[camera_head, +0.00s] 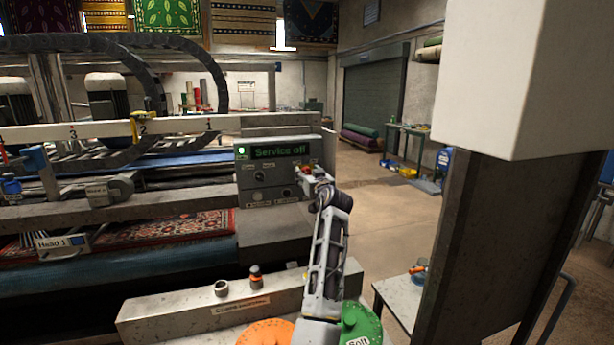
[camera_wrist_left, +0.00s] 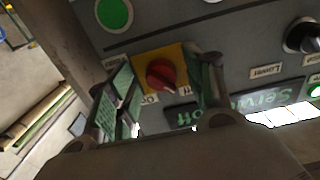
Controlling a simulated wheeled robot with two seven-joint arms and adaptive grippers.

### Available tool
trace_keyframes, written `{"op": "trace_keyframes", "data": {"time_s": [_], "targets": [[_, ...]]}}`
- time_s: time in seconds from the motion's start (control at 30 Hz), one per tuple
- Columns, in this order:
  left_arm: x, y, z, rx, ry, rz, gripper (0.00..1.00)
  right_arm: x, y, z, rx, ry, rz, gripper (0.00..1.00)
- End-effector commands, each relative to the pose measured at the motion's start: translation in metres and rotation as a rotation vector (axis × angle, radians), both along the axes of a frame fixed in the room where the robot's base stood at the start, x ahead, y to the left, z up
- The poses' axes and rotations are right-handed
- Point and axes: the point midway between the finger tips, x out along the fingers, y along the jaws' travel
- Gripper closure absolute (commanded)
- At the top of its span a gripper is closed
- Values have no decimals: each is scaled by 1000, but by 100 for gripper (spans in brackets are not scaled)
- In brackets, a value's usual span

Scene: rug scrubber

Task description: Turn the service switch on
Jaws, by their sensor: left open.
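The service switch (camera_wrist_left: 163,74) is a red rotary knob on a yellow plate, seen upside down in the left wrist view. It is on the grey control panel (camera_head: 262,175). The panel's display (camera_head: 280,151) reads "Service off" in green. My left gripper (camera_head: 312,175) is at the panel's right part and largely covers the switch in the head view. In the left wrist view its fingers (camera_wrist_left: 165,88) are open, one on each side of the knob. I cannot tell whether they touch it. My right gripper is not in view.
A green button (camera_wrist_left: 114,13) and a black knob (camera_wrist_left: 303,36) are near the switch. A ledge (camera_head: 190,318) with two small knobs lies below the panel. Orange (camera_head: 265,333) and green (camera_head: 362,326) discs are at the bottom. A pillar (camera_head: 490,230) stands at right.

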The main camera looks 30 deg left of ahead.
Motion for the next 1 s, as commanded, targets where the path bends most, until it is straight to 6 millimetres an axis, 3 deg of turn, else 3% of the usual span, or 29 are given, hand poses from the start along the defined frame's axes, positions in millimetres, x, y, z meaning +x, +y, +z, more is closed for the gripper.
{"op": "trace_keyframes", "data": {"time_s": [0.17,0.53,1.0], "targets": [[0,0,0,0,0,0,48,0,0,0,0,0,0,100],[0,0,0,0,0,0,94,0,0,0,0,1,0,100],[0,1,1,55,62,0,94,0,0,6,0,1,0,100]]}}
